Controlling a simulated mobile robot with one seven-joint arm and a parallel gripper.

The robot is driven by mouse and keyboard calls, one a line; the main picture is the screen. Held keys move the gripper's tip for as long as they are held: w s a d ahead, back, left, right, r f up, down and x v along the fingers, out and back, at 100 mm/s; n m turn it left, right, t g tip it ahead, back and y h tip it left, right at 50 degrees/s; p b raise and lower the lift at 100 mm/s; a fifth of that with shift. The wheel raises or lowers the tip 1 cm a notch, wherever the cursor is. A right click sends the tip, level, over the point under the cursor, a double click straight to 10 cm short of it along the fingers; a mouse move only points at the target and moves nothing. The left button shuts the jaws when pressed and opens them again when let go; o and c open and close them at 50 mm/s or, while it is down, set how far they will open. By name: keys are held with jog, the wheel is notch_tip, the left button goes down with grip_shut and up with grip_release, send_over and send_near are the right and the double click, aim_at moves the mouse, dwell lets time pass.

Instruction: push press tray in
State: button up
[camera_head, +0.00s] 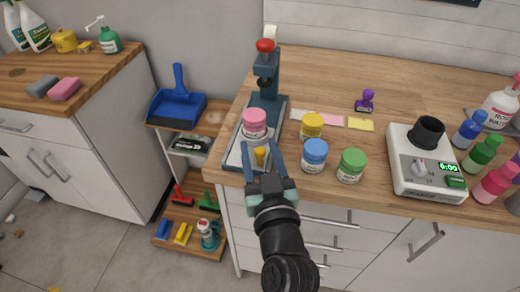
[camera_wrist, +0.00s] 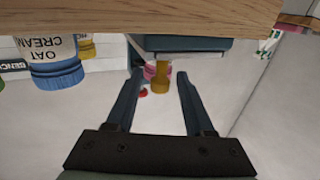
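A dark blue press (camera_head: 270,82) with a red knob stands at the counter's left front. Its pale tray (camera_head: 234,157) extends towards the front edge and bears a pink-lidded jar (camera_head: 255,124). A yellow handle (camera_head: 261,158) is on the tray's front; it also shows in the wrist view (camera_wrist: 160,80). My gripper (camera_head: 262,150) is open at the tray's front, with the handle between its two fingers in both views. In the wrist view, my gripper (camera_wrist: 158,76) shows clear gaps on both sides of the handle. The tray's rear is partly hidden by the jar and press.
Yellow-lidded (camera_head: 312,125), blue-lidded (camera_head: 314,156) and green-lidded (camera_head: 351,166) jars stand close to the right of my gripper. A white scale (camera_head: 405,175) stands farther right. A shelf with a blue dustpan (camera_head: 177,105) is at the left.

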grip_shut()
dwell(1.2)
